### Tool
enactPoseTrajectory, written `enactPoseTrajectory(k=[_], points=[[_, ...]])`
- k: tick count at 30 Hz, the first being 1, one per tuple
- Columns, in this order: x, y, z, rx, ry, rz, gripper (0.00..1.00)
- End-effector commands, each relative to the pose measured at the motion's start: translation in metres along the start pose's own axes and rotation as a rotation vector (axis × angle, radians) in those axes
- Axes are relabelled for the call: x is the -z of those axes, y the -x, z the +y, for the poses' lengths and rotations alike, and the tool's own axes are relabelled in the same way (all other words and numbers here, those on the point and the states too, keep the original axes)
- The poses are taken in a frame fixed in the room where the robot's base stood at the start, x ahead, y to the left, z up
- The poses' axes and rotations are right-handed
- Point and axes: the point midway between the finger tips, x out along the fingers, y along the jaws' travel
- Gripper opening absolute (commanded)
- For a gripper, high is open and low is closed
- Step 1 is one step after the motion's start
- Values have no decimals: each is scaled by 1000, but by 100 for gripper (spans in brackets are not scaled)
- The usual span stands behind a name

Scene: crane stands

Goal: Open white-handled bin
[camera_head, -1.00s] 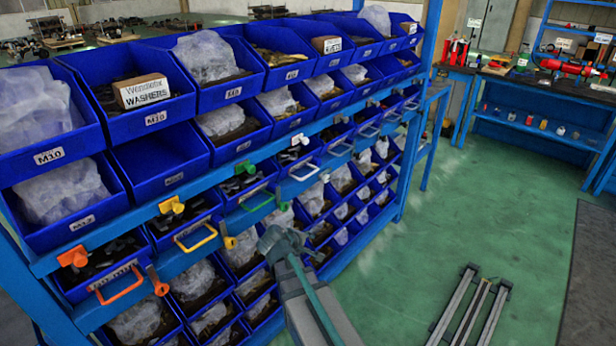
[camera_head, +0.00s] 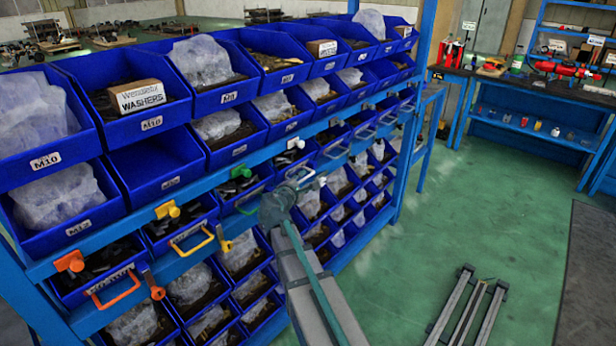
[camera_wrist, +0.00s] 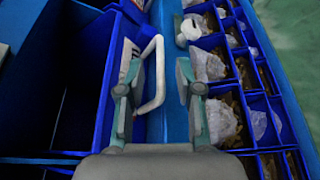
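The white-handled bin is in the middle row of the blue rack; its pale handle (camera_head: 302,174) shows just behind my gripper (camera_head: 284,196) in the head view. In the wrist view the white loop handle (camera_wrist: 159,72) lies between the two fingers of my gripper (camera_wrist: 157,66), nearer the left finger. The fingers are apart, and I see no clear grip on the handle. A white knob (camera_wrist: 190,28) is beyond the right fingertip. My gripper hides most of this bin's front in the head view.
Bins with green (camera_head: 248,203), yellow (camera_head: 192,241) and orange (camera_head: 116,291) handles lie to the left in the same row. Large blue bins (camera_head: 160,165) stand above and small filled bins below. Green floor to the right is open, with metal rails (camera_head: 468,310) on it.

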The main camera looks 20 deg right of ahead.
Motion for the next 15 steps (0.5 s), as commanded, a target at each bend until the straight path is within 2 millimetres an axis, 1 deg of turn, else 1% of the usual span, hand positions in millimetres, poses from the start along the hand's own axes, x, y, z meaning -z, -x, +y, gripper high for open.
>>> enactPoseTrajectory(k=[1,6,10,15], points=[[1,-11,2,2,0,-1,35],[1,-34,1,2,0,0,35],[0,-44,0,1,0,1,35],[0,-49,0,0,-1,1,35]])
